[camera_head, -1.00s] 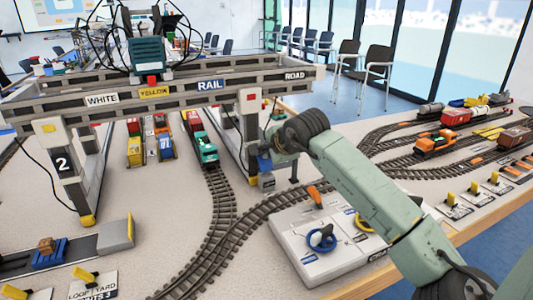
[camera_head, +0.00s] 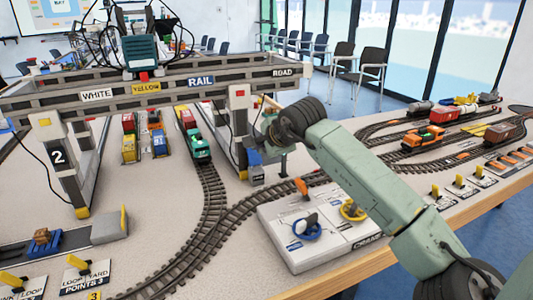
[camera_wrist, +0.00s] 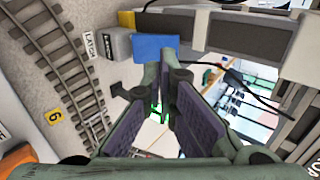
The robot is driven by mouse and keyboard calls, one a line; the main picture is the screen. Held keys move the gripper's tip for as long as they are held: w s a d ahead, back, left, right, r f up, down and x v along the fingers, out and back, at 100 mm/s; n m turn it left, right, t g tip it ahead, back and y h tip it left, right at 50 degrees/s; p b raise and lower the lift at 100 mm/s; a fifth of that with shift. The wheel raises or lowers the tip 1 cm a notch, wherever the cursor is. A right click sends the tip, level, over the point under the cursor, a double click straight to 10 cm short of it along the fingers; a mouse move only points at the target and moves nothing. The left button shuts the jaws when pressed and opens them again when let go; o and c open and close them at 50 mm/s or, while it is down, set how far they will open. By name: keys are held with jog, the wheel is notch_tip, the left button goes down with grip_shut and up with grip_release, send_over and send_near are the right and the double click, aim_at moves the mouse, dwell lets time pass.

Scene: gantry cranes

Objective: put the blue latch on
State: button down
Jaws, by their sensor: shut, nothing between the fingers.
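The blue latch (camera_wrist: 155,46) is a small blue block on a grey housing (camera_wrist: 117,43) beside a white plate lettered LATCH (camera_wrist: 90,45) in the wrist view. In the head view the blue latch (camera_head: 254,158) shows low on the right leg of crane 2 (camera_head: 240,125). My gripper (camera_wrist: 170,58) is shut and empty, with its fingertips right at the latch's right part and partly covering it. Whether they touch it, I cannot tell. In the head view my gripper (camera_head: 262,148) is mostly hidden beside the crane leg. The latch's on or off position is not clear.
The crane beam (camera_head: 150,88) spans above the tracks. A black cable (camera_wrist: 235,75) hangs near my fingers in the wrist view. A white control box (camera_head: 290,255) with blue and yellow knobs stands below my arm. Curved track (camera_head: 210,200) runs left of it.

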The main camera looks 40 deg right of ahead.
jog(key=b+v, duration=0.1)
jog(key=v, duration=0.8)
jog(key=shift+s+b, duration=0.35)
jog(key=shift+s, duration=0.05)
jog(key=shift+a, duration=0.1)
